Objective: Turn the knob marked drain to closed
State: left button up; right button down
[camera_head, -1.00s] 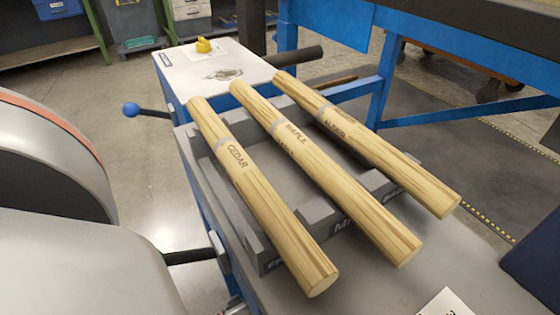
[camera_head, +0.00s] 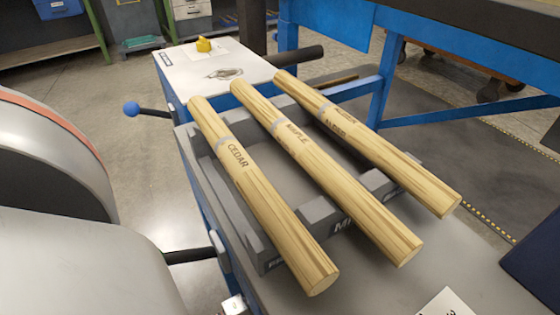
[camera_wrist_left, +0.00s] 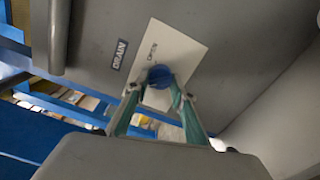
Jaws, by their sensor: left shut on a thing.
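In the left wrist view, a round blue knob (camera_wrist_left: 159,75) sits on a white plate (camera_wrist_left: 185,50) on a grey panel. A dark label reading DRAIN (camera_wrist_left: 121,54) is left of the knob. Small print on the plate, just above the knob, is too blurred to read surely. My left gripper (camera_wrist_left: 160,92) has its two greenish fingers shut on the knob, one on each side. Any pointer on the knob is hidden or too small to tell. Neither gripper shows clearly in the head view, and my right gripper is in no view.
In the head view, CEDAR (camera_head: 262,195), MAPLE (camera_head: 325,175) and ALDER (camera_head: 370,145) rods lie across a grey rack (camera_head: 268,250). A blue-balled lever (camera_head: 131,109) juts out left. A yellow object (camera_head: 203,45) sits on a white-topped surface behind. Open floor (camera_head: 140,180) lies left of the rack.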

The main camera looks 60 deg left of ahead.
pick_arm(q)
jog(key=shift+n, duration=0.7)
jog(key=o, duration=1.1)
jog(key=shift+s, duration=0.1)
jog(key=s, duration=1.1)
jog(key=shift+s+a, duration=0.4)
jog(key=shift+a, duration=0.05)
jog(key=shift+w, duration=0.1)
